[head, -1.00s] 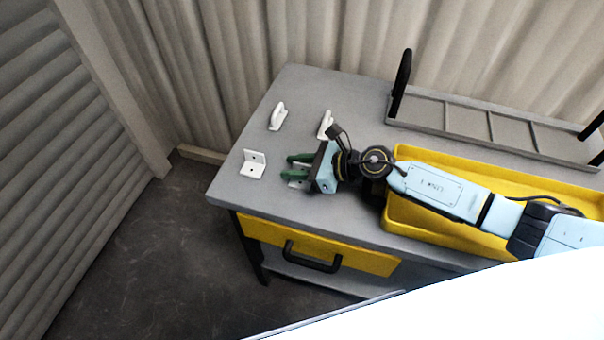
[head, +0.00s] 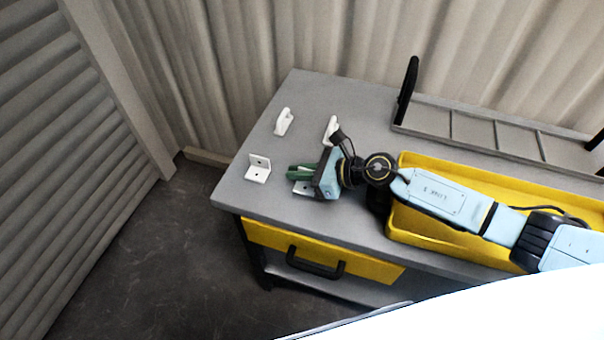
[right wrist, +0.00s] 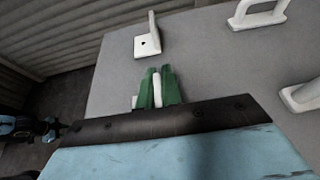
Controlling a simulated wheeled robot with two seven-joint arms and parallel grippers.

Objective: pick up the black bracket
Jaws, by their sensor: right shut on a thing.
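My right gripper (head: 302,172) has green fingers and is low over the grey table top. It is shut on a white bracket (head: 302,189), mostly hidden by the fingers and palm; in the right wrist view a white plate edge (right wrist: 157,88) stands between the fingers. A second white L-shaped bracket (head: 258,169) sits free just left of the fingertips, and it also shows in the right wrist view (right wrist: 149,40). I see no black bracket in either view.
Two white handle-like parts (head: 284,121) (head: 331,129) stand farther back on the table (head: 240,195). A yellow tray (head: 412,222) lies under my right arm. A grey divided rack (head: 425,130) with black end handles is behind it. A yellow drawer (head: 375,263) is below.

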